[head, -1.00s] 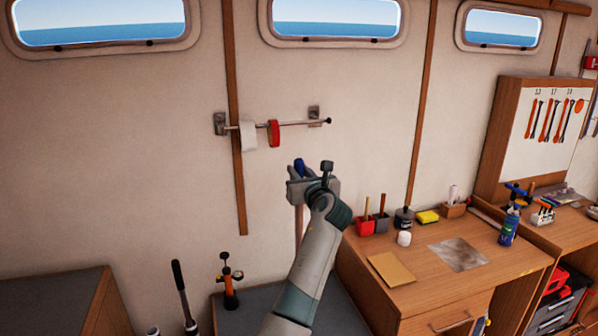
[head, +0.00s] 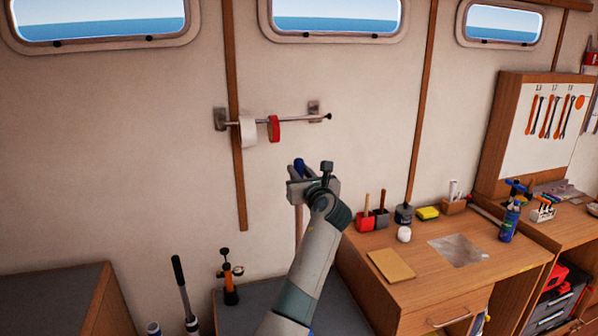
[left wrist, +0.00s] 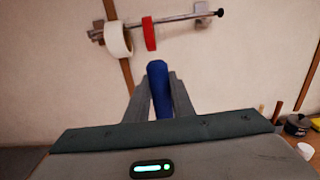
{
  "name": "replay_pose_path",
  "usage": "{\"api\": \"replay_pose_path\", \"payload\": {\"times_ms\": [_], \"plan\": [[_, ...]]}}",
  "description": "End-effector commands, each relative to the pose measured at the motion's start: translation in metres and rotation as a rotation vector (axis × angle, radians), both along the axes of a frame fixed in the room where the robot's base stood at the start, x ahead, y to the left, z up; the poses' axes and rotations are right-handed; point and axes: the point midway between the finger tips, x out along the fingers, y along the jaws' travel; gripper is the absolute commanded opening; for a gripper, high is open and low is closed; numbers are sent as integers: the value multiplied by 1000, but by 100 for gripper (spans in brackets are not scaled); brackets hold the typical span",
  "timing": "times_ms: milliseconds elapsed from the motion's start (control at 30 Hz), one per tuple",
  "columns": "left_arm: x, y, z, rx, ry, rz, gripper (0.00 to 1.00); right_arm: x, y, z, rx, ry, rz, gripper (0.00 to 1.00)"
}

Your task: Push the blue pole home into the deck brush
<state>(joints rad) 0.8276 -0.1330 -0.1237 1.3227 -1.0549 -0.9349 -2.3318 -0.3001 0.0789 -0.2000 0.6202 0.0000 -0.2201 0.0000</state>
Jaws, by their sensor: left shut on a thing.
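In the head view my left gripper (head: 300,183) is shut on an upright pole. The pole's blue top end (head: 299,166) sticks up above the fingers. A thin pinkish-brown length (head: 299,225) shows below the gripper, close to my forearm. In the left wrist view the blue pole end (left wrist: 158,85) stands between the two fingers. The pole's lower end is hidden behind my arm, and I cannot make out the deck brush. My right gripper is in neither view.
A wall rail (head: 300,121) with a white roll (head: 247,130) and red roll (head: 274,128) is behind the gripper. A wooden desk (head: 480,280) with cups and tools stands right. An orange-black pump (head: 230,278) and a black-handled tool (head: 180,280) stand lower left.

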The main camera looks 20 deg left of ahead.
Motion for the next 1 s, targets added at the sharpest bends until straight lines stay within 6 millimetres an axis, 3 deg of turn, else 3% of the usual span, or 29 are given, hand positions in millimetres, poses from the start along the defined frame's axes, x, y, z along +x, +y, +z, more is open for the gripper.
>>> {"api": "replay_pose_path", "payload": {"times_ms": [167, 200, 300, 733, 1000], "plan": [[0, 0, 1, 1, -1, 0, 0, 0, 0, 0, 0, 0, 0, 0], [0, 0, 1, 1, -1, 0, 26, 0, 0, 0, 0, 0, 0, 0], [0, 0, 1, 0, 0, 0, 43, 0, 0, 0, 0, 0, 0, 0], [-3, -3, -1, -1, 0, 0, 43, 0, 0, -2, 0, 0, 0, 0], [-25, -18, -3, -2, -3, -2, 43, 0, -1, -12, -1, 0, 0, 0]]}}
